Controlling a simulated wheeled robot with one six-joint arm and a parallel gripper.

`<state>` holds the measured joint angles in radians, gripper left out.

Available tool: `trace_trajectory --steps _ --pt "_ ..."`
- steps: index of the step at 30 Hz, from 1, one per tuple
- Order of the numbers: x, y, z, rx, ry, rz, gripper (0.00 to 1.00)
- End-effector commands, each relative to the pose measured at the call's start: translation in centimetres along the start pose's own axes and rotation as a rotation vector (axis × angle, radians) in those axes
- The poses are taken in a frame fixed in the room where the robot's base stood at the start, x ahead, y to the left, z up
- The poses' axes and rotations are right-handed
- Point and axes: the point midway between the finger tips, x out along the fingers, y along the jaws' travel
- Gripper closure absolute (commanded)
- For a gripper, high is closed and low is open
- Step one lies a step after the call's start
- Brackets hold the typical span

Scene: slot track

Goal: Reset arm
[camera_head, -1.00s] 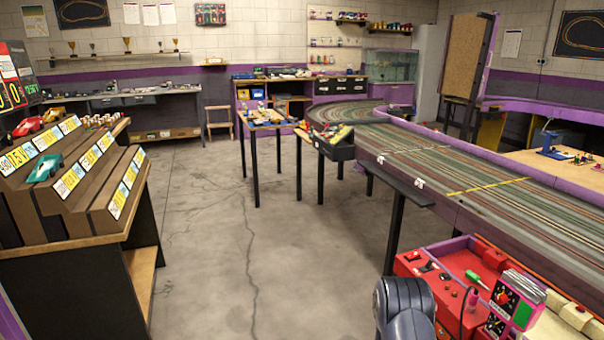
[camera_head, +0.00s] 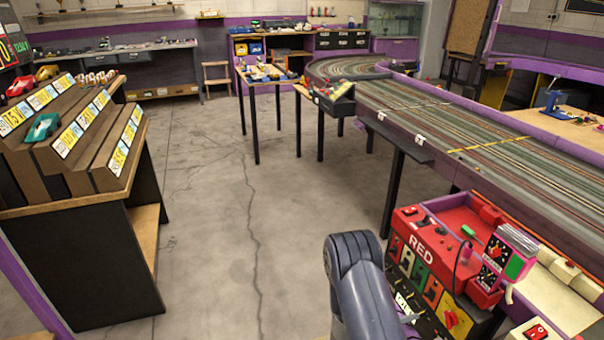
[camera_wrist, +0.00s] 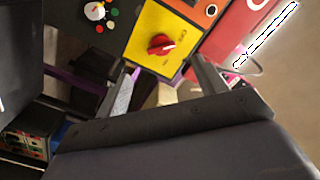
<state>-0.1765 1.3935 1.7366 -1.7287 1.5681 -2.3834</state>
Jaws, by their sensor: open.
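My gripper (camera_wrist: 165,66) shows in the wrist view with its two grey fingers spread apart and nothing between them. Beyond the fingers is a yellow panel (camera_wrist: 152,28) with a red rotary knob (camera_wrist: 161,45); I cannot tell the exact gap to it. In the head view my dark blue-grey arm stands at the bottom middle, just left of the red control station marked RED (camera_head: 421,248). The gripper itself is out of sight in the head view.
The slot track (camera_head: 470,135) runs along the right, behind the red station. A stepped display rack (camera_head: 75,150) with a teal car (camera_head: 42,127) stands at left. A small table (camera_head: 262,76) stands at the back. The grey floor (camera_head: 225,220) between is clear.

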Motion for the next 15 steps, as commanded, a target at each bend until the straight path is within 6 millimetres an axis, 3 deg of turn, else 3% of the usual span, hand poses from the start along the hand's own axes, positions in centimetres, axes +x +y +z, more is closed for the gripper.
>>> trace_trajectory --steps 15 --pt "8.3 0.0 -0.1 0.003 0.003 0.002 0.33"
